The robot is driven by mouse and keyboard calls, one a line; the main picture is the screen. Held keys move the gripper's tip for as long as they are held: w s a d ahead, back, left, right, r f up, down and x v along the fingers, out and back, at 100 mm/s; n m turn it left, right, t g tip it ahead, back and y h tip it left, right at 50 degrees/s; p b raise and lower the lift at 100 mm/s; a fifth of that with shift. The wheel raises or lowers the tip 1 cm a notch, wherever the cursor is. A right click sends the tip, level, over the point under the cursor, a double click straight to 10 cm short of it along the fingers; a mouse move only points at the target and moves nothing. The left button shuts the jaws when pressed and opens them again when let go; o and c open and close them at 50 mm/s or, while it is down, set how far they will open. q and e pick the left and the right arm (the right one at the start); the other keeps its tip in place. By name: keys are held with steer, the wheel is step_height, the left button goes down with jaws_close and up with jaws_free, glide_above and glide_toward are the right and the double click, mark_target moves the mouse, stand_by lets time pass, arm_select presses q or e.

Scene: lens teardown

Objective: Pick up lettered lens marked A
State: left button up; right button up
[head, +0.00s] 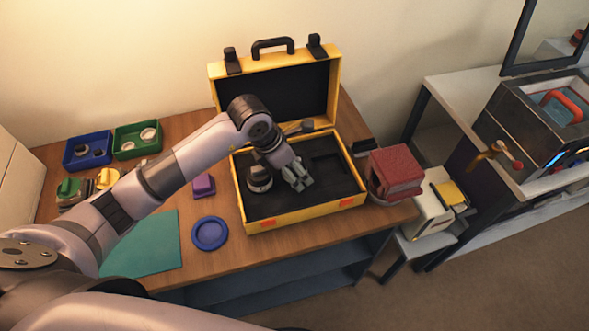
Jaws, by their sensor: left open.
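The open yellow case (262,226) stands on the wooden table with its lid up and a black lining inside. A dark lens with a lighter band (259,183) stands in the left part of the case. No letter can be read on it, so I cannot tell if it is lens A. My left gripper (299,184) is open and empty over the middle of the case, just right of this lens. My left wrist hides part of the case behind it. My right gripper is not in view.
Blue (88,151) and green (137,138) bins with small parts stand at the back left. A blue dish (209,234), purple block (203,185) and teal mat (150,247) lie left of the case.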

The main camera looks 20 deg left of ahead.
arm_select(q)
steer(key=c, duration=1.2)
